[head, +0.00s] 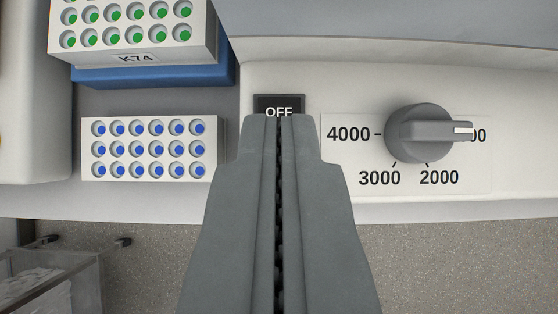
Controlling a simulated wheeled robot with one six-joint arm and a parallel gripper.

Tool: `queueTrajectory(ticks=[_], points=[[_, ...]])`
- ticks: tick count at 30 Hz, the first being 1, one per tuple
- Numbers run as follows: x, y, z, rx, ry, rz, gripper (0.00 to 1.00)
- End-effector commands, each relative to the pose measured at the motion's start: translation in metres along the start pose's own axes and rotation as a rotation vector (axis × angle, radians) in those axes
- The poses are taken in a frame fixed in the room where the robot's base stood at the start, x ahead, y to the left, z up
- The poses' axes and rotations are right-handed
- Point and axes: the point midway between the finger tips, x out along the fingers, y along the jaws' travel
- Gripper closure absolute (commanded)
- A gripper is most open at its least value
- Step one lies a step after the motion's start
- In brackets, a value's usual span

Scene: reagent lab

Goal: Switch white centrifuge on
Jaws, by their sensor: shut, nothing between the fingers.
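The white centrifuge (275,80) fills the upper right, with its front panel facing me. A black display or switch reading "OFF" (279,104) sits on the panel; its lower part is hidden behind my fingertips. My gripper (278,120) is shut and empty, with its tips just over the lower edge of the "OFF" label. I cannot tell whether they touch it. To the right is a grey dial (420,134) with its white mark pointing right, covering part of a number. The marks 4000, 3000 and 2000 stand around it.
A white rack of blue-topped tubes (151,172) stands left of the centrifuge. A rack of green-topped tubes labelled K74 (137,58) sits on a blue block (160,75) behind it. A clear bin (50,282) is at the lower left, below the bench edge.

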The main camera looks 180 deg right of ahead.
Motion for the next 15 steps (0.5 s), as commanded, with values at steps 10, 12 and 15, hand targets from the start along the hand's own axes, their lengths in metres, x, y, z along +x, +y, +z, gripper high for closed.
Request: queueTrajectory(ticks=[10, 12, 15], points=[[0.023, 0.000, 0.026, 0.000, 0.000, 0.000, 1.00], [0.024, 0.000, 0.027, 0.000, 0.000, 0.000, 1.00], [0.024, 0.000, 0.027, 0.000, 0.001, 0.000, 1.00]])
